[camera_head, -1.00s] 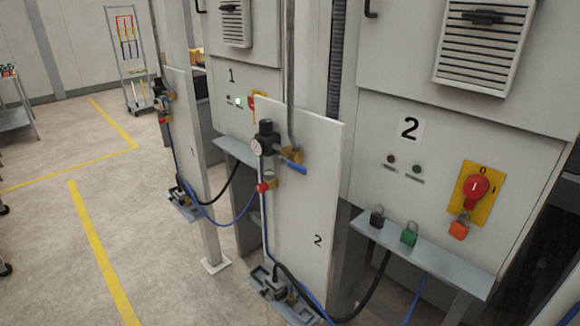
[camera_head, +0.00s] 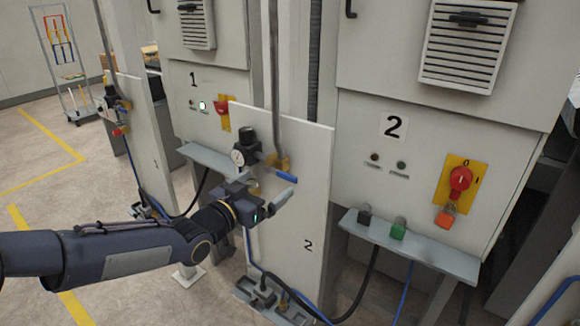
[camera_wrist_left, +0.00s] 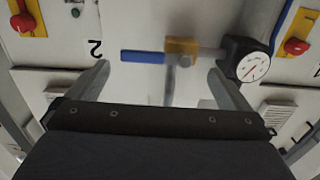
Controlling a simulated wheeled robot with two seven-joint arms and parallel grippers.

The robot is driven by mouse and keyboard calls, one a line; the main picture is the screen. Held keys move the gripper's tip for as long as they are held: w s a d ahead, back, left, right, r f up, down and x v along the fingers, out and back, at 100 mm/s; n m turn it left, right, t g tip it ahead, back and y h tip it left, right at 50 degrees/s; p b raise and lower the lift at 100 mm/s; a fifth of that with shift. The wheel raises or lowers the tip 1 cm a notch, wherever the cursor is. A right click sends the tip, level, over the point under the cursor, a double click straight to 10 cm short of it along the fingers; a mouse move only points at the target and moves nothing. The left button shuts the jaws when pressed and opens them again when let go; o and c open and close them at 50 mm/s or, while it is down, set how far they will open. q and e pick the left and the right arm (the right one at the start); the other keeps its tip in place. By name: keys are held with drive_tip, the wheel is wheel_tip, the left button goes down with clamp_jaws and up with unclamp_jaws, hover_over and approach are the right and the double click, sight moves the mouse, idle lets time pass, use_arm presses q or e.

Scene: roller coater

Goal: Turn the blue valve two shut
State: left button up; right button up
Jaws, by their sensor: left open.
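The blue valve handle (camera_head: 287,177) of valve two sticks out to the right of its brass body (camera_head: 279,162), on the white panel marked 2. In the left wrist view, the blue handle (camera_wrist_left: 142,57) lies in line with the pipe between the brass body (camera_wrist_left: 182,47) and the round gauge (camera_wrist_left: 252,67). My left gripper (camera_head: 269,191) is open and empty, just below and in front of the handle. In the wrist view its fingers (camera_wrist_left: 158,70) stand apart, with the handle beyond and between them, apparently not touched. My right gripper is out of view.
A black regulator (camera_head: 246,146) with the gauge stands left of the valve, close to my gripper. A vertical pipe (camera_head: 274,80) rises above it. Right of the panel is a shelf (camera_head: 430,252) with padlocks, below a red switch (camera_head: 460,178). The floor at left is open.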

sight(280, 175)
use_arm(q)
drive_tip(key=x, duration=0.2)
drive_tip(key=p+x, duration=0.1)
drive_tip(key=x, duration=0.1)
drive_tip(key=p+x, duration=0.1)
drive_tip(key=x, duration=0.2)
drive_tip(key=shift+s+d+r, duration=0.15)
drive_tip(key=shift+d+r, duration=0.1)
drive_tip(key=shift+w+d+p, duration=0.3)
drive_tip(key=shift+w, duration=0.2)
drive_tip(key=shift+f, duration=0.1)
